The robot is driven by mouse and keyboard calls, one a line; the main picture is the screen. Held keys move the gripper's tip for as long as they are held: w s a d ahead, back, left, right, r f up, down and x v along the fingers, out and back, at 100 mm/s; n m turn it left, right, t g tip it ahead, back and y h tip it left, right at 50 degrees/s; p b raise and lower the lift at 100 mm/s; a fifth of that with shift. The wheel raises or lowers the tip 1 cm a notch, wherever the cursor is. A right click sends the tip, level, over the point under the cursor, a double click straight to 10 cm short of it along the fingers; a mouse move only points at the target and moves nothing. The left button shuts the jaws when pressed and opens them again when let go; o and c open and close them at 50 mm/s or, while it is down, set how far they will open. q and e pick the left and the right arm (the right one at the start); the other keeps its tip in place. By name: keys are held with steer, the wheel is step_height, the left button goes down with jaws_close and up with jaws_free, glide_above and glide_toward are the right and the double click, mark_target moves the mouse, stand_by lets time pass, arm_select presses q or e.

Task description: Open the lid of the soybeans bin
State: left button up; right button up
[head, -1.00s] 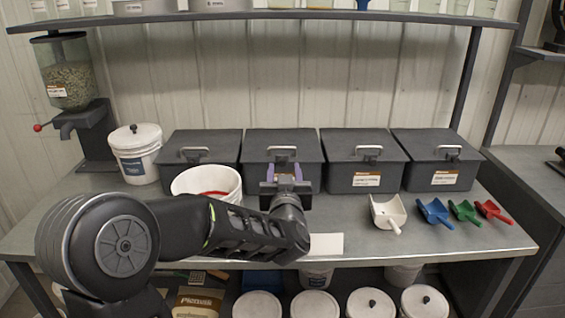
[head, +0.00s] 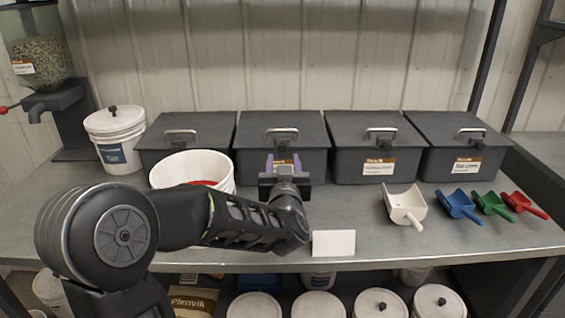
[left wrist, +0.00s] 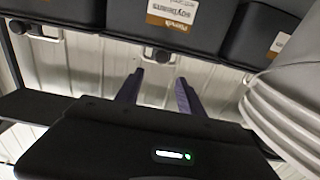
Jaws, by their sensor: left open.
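Several dark grey lidded bins stand in a row on the bench, lids shut. My left gripper (head: 284,163) is open and empty, in front of the second bin (head: 310,133). In the left wrist view, its two purple fingers (left wrist: 158,90) point towards the second bin's front latch (left wrist: 158,55), apart from it. My right gripper is not in view.
An open white bucket (head: 223,172) stands left of my gripper. A lidded white pail (head: 116,150) and a seed hopper (head: 42,70) are further left. A white card (head: 334,243) is near the front edge; scoops (head: 405,205) lie to the right.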

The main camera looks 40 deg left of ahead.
mark_target(282, 148)
arm_select(q)
steer(key=shift+f+b, duration=0.3)
steer(key=shift+f, duration=0.35)
steer(key=p+x, duration=0.1)
steer(key=x, duration=0.6)
steer(key=shift+w+a, duration=0.3)
steer(key=shift+c, duration=0.4)
jaws_close()
stand_by(0.6)
